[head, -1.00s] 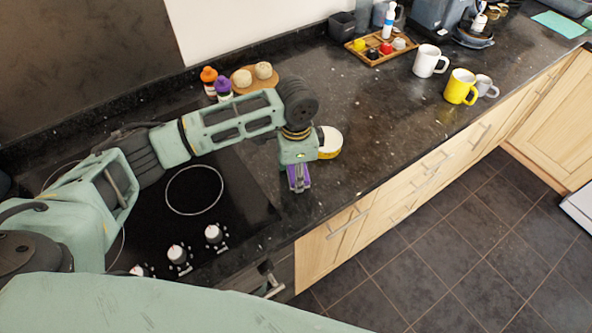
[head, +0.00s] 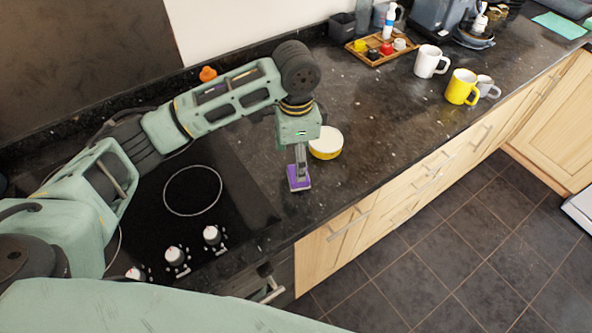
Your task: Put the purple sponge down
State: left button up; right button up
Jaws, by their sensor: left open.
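The purple sponge (head: 299,184) lies on the dark granite counter (head: 350,120), just right of the black hob. My left gripper (head: 299,173) is directly above it, pointing down, with its fingers open. The fingertips are close over the sponge and hide part of it; I cannot tell whether they still touch it. My right gripper does not show.
A yellow and white round tub (head: 326,143) stands just behind and right of my left gripper. Hob knobs (head: 212,235) are at the front left. White (head: 430,61) and yellow (head: 461,86) mugs and a wooden tray (head: 378,62) stand further right. The counter's front edge is near the sponge.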

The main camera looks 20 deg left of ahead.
pick_arm(q)
notch_tip(320, 180, up, 6)
jog(key=shift+f+b, duration=0.1)
jog(key=shift+b, duration=0.35)
jog(key=shift+f, duration=0.1)
